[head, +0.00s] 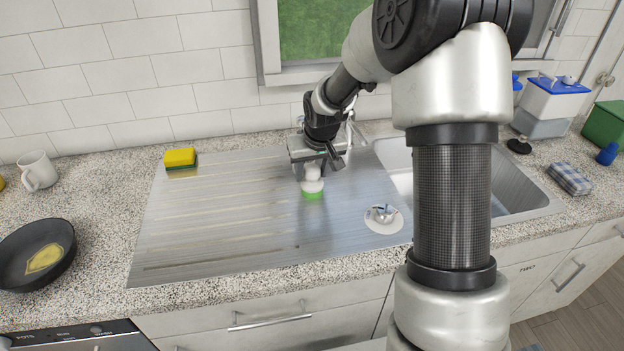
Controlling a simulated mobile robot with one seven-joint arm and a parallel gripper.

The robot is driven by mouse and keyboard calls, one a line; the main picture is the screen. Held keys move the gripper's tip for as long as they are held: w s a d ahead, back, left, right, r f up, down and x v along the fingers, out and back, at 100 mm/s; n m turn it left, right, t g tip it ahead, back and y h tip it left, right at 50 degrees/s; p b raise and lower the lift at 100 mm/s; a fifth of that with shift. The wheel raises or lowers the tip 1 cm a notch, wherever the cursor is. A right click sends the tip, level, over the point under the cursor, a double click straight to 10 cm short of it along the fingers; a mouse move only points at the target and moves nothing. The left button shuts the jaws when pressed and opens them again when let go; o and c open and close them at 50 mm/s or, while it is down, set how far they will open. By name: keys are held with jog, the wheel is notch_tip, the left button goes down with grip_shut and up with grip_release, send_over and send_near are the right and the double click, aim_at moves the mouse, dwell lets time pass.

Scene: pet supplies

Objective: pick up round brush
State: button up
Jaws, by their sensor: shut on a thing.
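The round brush (313,186) has a white knob-like top and a green lower rim. It is upright over the ribbed metal drainboard (230,220), near its middle right. My gripper (312,170) points down from above and is shut on the white upper part of the brush. The gripper body hides part of the brush top. I cannot tell whether the brush's underside touches the drainboard or is just above it.
A round drain piece (383,217) lies right of the brush, beside the sink basin (510,200). A yellow sponge (180,158) sits at the drainboard's back left. A pan (35,255) and a white mug (38,171) are on the left counter. The drainboard's left half is clear.

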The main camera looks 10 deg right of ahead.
jog(key=shift+r, duration=0.5)
notch_tip(320, 180, up, 3)
jog(key=shift+s+f, duration=0.1)
jog(key=shift+s, duration=0.05)
jog(key=s+d, duration=0.1)
jog(key=s, duration=1.6)
jog(key=shift+s+d, duration=0.15)
jog(key=shift+s, duration=0.2)
jog(key=shift+f, duration=0.15)
